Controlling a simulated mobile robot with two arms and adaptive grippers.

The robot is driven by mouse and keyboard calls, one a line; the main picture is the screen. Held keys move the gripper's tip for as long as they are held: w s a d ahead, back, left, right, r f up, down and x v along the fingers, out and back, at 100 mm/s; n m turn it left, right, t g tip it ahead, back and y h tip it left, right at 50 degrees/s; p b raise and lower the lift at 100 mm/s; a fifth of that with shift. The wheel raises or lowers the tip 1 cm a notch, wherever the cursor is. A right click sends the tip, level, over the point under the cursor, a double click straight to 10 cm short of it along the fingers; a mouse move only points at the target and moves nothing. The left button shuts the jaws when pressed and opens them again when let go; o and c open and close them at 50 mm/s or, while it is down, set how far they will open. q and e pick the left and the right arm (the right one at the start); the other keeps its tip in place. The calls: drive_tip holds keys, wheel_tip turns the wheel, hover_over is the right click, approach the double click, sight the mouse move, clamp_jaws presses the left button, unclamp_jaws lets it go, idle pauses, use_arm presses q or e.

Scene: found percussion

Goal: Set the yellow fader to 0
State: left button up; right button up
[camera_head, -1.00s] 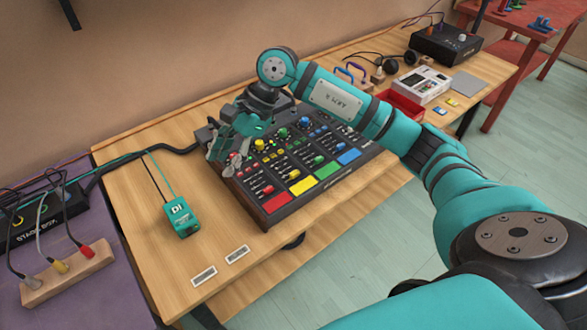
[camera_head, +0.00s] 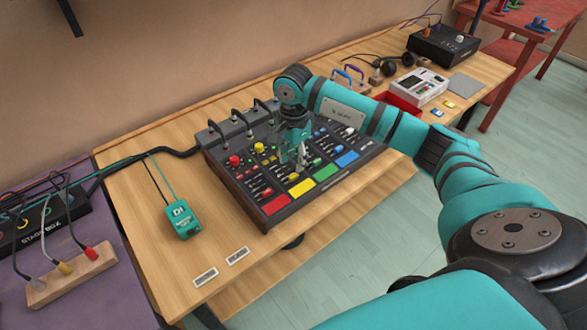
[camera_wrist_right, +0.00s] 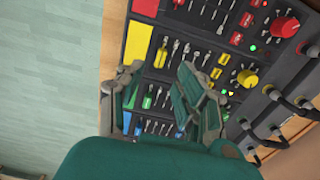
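The mixer (camera_head: 255,213) stands on the wooden table, with red, yellow, green and blue pads along its front edge. The yellow channel has a yellow pad (camera_head: 301,187), also seen in the right wrist view (camera_wrist_right: 160,51). Metallic faders lie behind it, and I cannot tell the yellow fader's exact setting. A yellow knob (camera_wrist_right: 247,78) shows farther back on the panel. My right gripper (camera_head: 300,165) points down over the middle of the mixer. In the wrist view its fingers (camera_wrist_right: 160,80) are apart with nothing between them, and they hide part of the panel. My left gripper is not in view.
A teal DI box (camera_head: 182,220) stands left of the mixer. Cables run behind it from the stage box (camera_head: 45,222). Right of the mixer are a red tray (camera_head: 398,101) and a white device (camera_head: 419,86). The table's front left is free except for two labels.

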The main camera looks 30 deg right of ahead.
sight(293, 175)
drive_tip(key=shift+f+p, duration=0.35)
drive_tip(key=shift+f, duration=2.45)
clamp_jaws()
